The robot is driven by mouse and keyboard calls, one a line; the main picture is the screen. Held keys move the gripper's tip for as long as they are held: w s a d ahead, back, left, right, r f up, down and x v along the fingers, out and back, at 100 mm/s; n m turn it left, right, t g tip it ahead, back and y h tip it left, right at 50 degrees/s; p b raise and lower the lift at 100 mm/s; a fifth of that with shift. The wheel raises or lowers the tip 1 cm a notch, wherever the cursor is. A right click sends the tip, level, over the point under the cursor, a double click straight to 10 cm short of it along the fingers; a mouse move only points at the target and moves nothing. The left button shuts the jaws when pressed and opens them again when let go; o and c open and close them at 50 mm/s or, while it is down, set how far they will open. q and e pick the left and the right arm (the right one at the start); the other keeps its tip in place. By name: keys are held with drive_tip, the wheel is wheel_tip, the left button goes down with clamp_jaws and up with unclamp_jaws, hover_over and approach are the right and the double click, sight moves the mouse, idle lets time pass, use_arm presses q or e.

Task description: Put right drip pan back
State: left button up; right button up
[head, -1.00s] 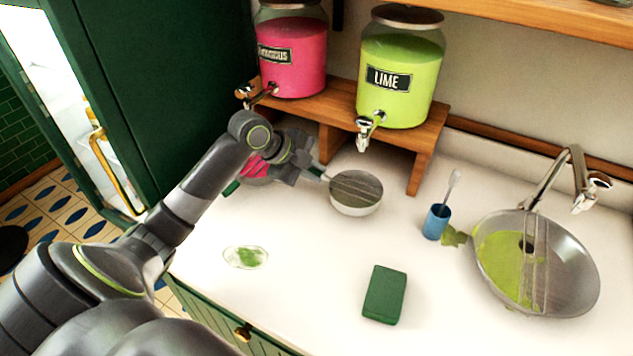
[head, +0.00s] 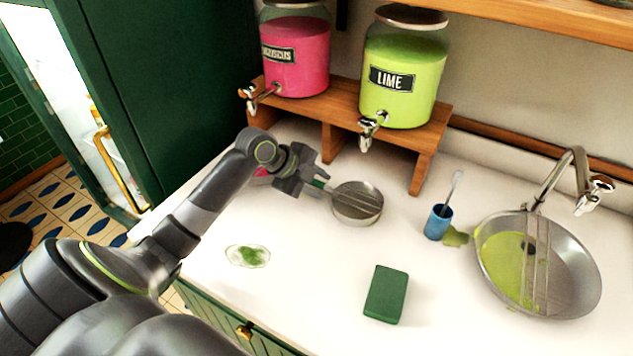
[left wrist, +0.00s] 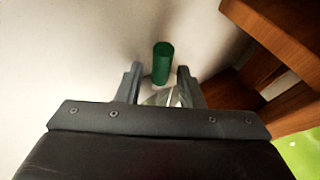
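The right drip pan (head: 357,208), a round metal pan with a slotted grate, sits on the white counter in front of the stand's right bay, below the lime dispenser. Its green handle (head: 318,184) points left toward my left gripper (head: 303,182), which covers part of it. In the left wrist view the green handle (left wrist: 162,62) shows between and beyond the spread fingertips (left wrist: 159,75), with a gap on each side. Something metallic lies lower between the fingers. The gripper looks open. My right gripper is not in view.
The wooden stand (head: 425,155) carries the lime (head: 403,80) and pink (head: 297,60) dispensers. A pink patch (head: 262,172) shows behind my left arm. A blue cup (head: 438,222), green sponge (head: 386,294), spill (head: 248,256) and sink (head: 575,285) lie around.

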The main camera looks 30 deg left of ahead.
use_arm(q)
drive_tip(key=shift+r, duration=0.1)
drive_tip(key=shift+r, duration=0.15)
drive_tip(key=v, duration=1.1)
drive_tip(key=shift+s+r+b, duration=0.2)
drive_tip(key=shift+r+b, duration=0.15)
drive_tip(key=shift+b, duration=0.05)
drive_tip(key=shift+a, duration=0.15)
